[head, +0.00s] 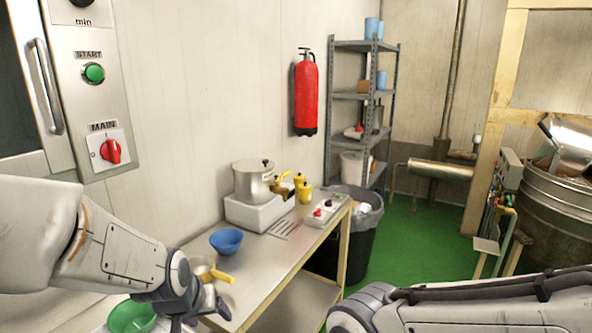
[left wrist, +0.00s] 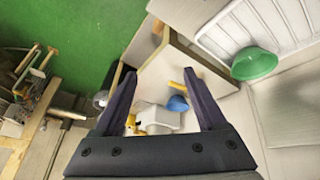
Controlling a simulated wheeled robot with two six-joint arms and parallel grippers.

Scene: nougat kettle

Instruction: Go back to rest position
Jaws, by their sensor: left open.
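My left gripper (head: 205,303) is over the near end of the metal table (head: 258,262). In the left wrist view its two fingers (left wrist: 160,100) are spread wide with nothing between them. In the head view a small pan with a yellow handle (head: 218,273) is just beyond the gripper and partly hidden by it. A blue bowl (head: 226,241) stands on the table past the pan. My right arm (head: 470,305) enters from the lower right of the head view, and its gripper is out of frame.
A green bowl (head: 131,317) is at the lower left. An oven panel (head: 90,90) stands at the left. A black bin (head: 355,240) is past the table. Green floor (head: 425,240) is open there.

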